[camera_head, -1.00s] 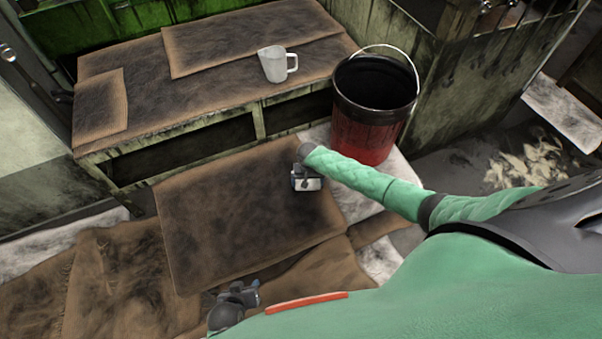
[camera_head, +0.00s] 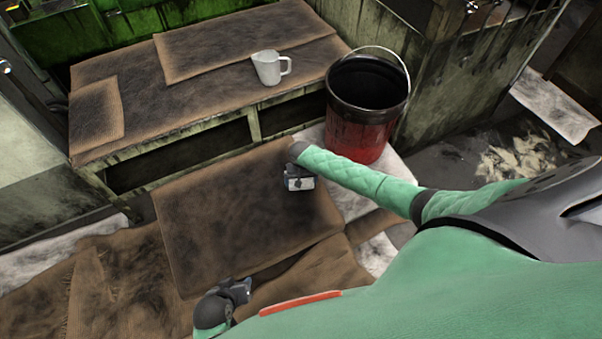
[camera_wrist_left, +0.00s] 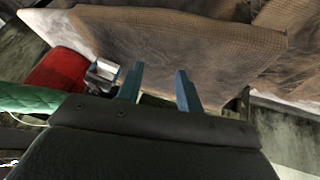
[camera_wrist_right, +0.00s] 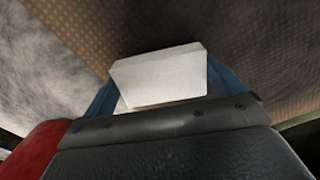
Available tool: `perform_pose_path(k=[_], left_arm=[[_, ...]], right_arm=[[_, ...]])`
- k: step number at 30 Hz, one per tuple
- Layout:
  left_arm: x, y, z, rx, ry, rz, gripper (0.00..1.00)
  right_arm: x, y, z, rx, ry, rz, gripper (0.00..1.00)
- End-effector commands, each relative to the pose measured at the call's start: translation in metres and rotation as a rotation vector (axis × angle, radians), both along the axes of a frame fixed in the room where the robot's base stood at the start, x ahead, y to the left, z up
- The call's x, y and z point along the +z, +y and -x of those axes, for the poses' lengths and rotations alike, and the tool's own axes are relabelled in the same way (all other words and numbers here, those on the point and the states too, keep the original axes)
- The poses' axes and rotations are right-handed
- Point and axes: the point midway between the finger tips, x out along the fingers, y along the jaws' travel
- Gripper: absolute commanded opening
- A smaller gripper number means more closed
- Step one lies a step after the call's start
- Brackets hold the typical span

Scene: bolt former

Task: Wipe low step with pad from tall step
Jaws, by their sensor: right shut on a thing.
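The low step (camera_head: 235,225) is covered in brown, dark-stained cloth and lies in front of the tall step (camera_head: 150,100), which has similar brown covering. My right gripper (camera_head: 299,184) is at the right part of the low step, shut on a small white pad (camera_wrist_right: 160,80). In the right wrist view the pad sits between the blue fingers, close to the brown surface; whether it touches is unclear. My left gripper (camera_head: 238,289) is by the low step's front edge. In the left wrist view its fingers (camera_wrist_left: 160,80) are apart with nothing between them.
A red-black bucket (camera_head: 366,110) stands right of the steps, beside my right forearm. A white jug (camera_head: 270,68) stands on the tall step. Loose brown cloths (camera_head: 120,285) lie left of and in front of the low step. Pale debris (camera_head: 520,155) lies on the floor at right.

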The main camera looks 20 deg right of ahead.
Motion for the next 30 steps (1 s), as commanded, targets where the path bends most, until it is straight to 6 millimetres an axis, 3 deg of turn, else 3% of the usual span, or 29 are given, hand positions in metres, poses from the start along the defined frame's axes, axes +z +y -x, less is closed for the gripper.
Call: perform_pose_path(k=[30], left_arm=[[0.092,0.008,0.008,-0.030,0.072,-0.020,0.36]], right_arm=[[0.024,-0.009,-0.005,-0.001,0.000,0.000,0.76]])
